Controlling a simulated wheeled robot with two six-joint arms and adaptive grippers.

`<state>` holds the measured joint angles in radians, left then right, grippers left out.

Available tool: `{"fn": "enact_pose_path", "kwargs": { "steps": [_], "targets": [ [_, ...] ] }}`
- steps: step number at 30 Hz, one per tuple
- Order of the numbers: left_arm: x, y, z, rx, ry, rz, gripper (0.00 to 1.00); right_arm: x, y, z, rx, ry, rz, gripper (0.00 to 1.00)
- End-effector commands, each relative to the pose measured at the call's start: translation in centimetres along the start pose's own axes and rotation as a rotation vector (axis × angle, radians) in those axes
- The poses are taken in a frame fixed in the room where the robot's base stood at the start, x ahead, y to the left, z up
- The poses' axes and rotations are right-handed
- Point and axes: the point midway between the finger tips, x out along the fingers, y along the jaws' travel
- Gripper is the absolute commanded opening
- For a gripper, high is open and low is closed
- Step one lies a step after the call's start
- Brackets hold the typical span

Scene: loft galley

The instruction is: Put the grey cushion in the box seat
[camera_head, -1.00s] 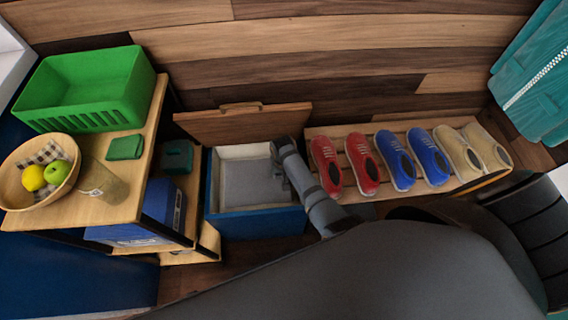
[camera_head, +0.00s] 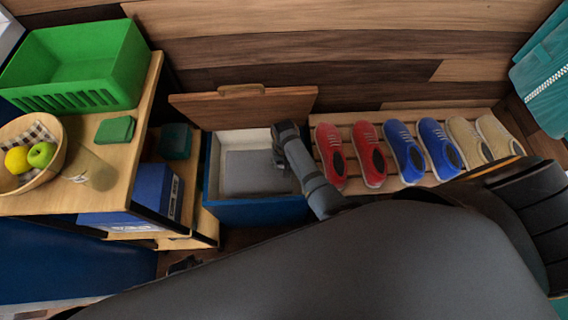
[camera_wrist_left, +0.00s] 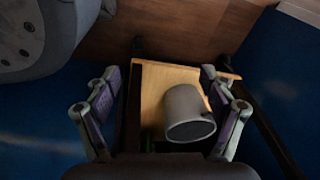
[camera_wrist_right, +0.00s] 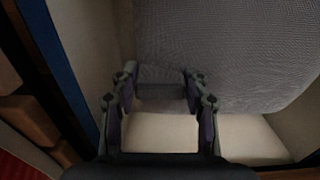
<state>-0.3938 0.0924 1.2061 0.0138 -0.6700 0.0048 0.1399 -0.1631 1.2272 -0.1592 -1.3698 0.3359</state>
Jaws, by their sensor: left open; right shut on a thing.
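The grey cushion (camera_head: 250,172) lies flat inside the box seat (camera_head: 262,212), a blue box with a cream inside and its wooden lid (camera_head: 245,106) raised. My right gripper (camera_head: 279,158) reaches into the box at its right side. In the right wrist view my right gripper (camera_wrist_right: 162,84) is shut on the near edge of the cushion (camera_wrist_right: 225,45), with the cream floor and walls of the box around it. My left gripper (camera_wrist_left: 160,84) is open and empty in the left wrist view, above a wooden shelf.
A grey cup-like vessel (camera_wrist_left: 188,112) stands on the shelf (camera_wrist_left: 155,85) below my left gripper. The shelf unit left of the box carries a green crate (camera_head: 75,65), a fruit bowl (camera_head: 55,165) and a blue box (camera_head: 150,190). Several shoes stand on a slatted rack (camera_head: 395,120) at right.

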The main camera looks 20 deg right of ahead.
Motion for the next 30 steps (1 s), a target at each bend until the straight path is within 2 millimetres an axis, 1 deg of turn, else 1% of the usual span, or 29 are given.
{"fn": "enact_pose_path", "kwargs": {
  "steps": [3,9,12,13,17,26,28,30],
  "targets": [
    [-0.2,0.1,-0.5,0.0,0.005,0.001,0.83,0.4,0.0,-0.1,0.0,0.001,0.0,0.0],
    [-0.3,0.1,-0.7,-0.001,-0.001,0.002,0.83,1.0,0.0,-0.1,0.0,0.001,0.0,0.0],
    [-0.6,0.1,-1.1,-0.001,0.006,0.003,0.83,1.0,0.0,-0.1,0.001,0.002,0.0,0.0],
    [-0.6,0.1,-1.2,-0.001,0.008,0.003,0.83,1.0,0.0,0.0,0.0,0.001,0.0,0.5],
    [-0.6,0.1,-1.2,-0.001,0.009,0.003,0.83,1.0,0.0,0.0,0.0,0.001,0.0,0.68],
    [-0.6,0.1,-0.8,0.0,0.002,0.003,0.83,0.9,0.0,0.0,0.0,0.001,0.0,0.69],
    [-0.6,0.1,-0.6,0.0,0.002,0.002,0.83,0.4,0.0,0.0,0.0,0.001,0.0,0.69],
    [0.0,0.1,0.8,0.0,-0.01,0.001,0.83,-0.8,0.0,-0.1,0.001,0.003,-0.001,0.69]
  ]
}}
